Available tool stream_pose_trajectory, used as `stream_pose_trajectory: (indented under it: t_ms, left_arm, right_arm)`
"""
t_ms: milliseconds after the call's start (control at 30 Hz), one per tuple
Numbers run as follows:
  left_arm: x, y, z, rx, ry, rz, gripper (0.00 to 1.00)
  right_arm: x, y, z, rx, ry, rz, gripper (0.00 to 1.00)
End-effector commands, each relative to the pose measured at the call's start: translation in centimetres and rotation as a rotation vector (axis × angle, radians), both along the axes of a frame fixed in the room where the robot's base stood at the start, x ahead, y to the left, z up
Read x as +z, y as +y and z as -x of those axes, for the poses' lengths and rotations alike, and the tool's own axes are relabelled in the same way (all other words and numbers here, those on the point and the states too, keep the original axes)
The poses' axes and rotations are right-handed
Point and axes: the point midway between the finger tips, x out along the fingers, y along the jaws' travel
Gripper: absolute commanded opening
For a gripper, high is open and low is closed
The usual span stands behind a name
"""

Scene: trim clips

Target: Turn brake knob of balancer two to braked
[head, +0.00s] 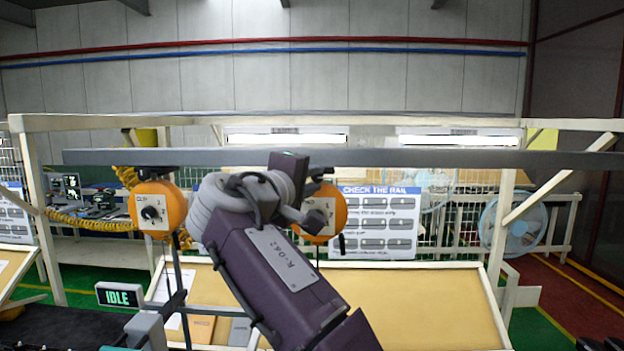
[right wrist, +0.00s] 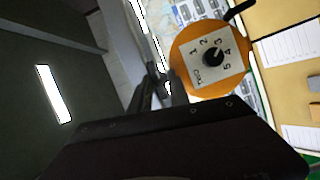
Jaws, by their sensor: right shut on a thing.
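Two orange round balancers hang under the grey overhead rail. The left balancer (head: 145,208) shows a white plate with a black dial. The right one, which I take as balancer two (head: 336,212), is partly covered by my right arm. In the right wrist view, balancer two (right wrist: 185,60) faces me with a numbered dial (right wrist: 212,57), clear of my fingers. My right gripper (right wrist: 160,84) is shut at the balancer's rail-side edge, on a small part that seems to be the brake knob. The fingers hide it, so its setting cannot be read. My left gripper is out of view.
The grey rail (head: 430,159) runs across just above the balancers. A "CHECK THE RAIL" board (head: 375,222) hangs behind. A tan panel (head: 420,305) stands below right, and an "IDLE" sign (head: 120,295) at lower left. A coiled yellow hose (head: 100,222) lies left.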

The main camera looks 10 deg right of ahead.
Motion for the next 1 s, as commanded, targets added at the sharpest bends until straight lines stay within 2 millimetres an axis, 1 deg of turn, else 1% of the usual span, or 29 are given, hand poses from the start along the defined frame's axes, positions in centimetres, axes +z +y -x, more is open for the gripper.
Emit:
stream_pose_trajectory:
  t_ms: [67, 100, 167, 200, 467, 533, 667, 800, 900, 1000]
  left_arm:
    - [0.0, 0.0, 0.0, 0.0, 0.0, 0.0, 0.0]
    - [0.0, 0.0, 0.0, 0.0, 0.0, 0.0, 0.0]
    - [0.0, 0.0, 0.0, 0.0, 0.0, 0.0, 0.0]
    - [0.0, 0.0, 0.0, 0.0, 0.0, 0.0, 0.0]
    - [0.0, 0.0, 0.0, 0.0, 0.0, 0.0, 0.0]
    - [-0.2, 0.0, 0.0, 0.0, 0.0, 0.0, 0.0]
    - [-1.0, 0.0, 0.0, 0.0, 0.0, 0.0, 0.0]
    - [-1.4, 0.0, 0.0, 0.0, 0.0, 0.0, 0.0]
    - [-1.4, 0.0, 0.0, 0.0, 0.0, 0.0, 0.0]
    - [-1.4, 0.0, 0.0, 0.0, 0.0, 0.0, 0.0]
  right_arm:
    - [0.0, 0.0, 0.0, 0.0, 0.0, -0.001, 0.0]
    - [0.0, 0.0, 0.0, 0.0, 0.0, -0.001, 0.25]
    - [0.0, 0.0, 0.0, 0.0, 0.0, 0.0, 0.41]
    - [0.0, 0.0, 0.0, 0.0, 0.0, 0.0, 0.44]
    - [0.0, 0.0, 0.0, 0.0, 0.001, 0.001, 0.44]
    - [-0.1, 0.4, 0.4, 0.002, 0.0, 0.0, 0.44]
    - [-0.2, 2.0, 2.3, 0.006, -0.001, 0.0, 0.44]
    - [0.1, 4.0, 4.8, 0.006, 0.001, -0.001, 0.44]
    - [0.2, 5.0, 6.1, 0.005, 0.0, 0.0, 0.44]
    - [0.3, 5.5, 6.9, 0.002, 0.0, 0.0, 0.44]
